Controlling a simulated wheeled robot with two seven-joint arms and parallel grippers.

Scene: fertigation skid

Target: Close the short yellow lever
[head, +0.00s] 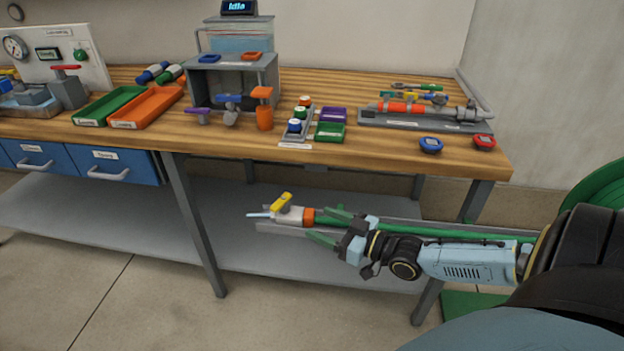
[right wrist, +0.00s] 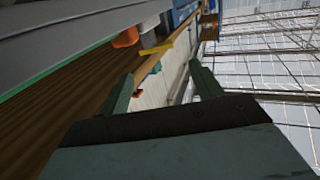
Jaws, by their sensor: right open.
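The short yellow lever (head: 282,202) sits on top of a pale valve body (head: 290,215), lying at a slant across the line of the pipe. An orange collar (head: 308,217) joins the valve to a green pipe (head: 460,234). My right gripper (head: 321,224) is open beside the orange collar, to the right of the lever and apart from it. In the right wrist view the yellow lever (right wrist: 156,49) shows beyond the fingertips (right wrist: 160,78), beside the orange collar (right wrist: 126,37). Nothing is seen between the fingers. My left gripper is out of view.
The wooden bench (head: 390,160) stands above and behind the valve, with small parts and trays on it. Bench legs (head: 195,225) and a grey lower shelf (head: 100,220) are near the pipe. The floor (head: 150,310) in front is clear.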

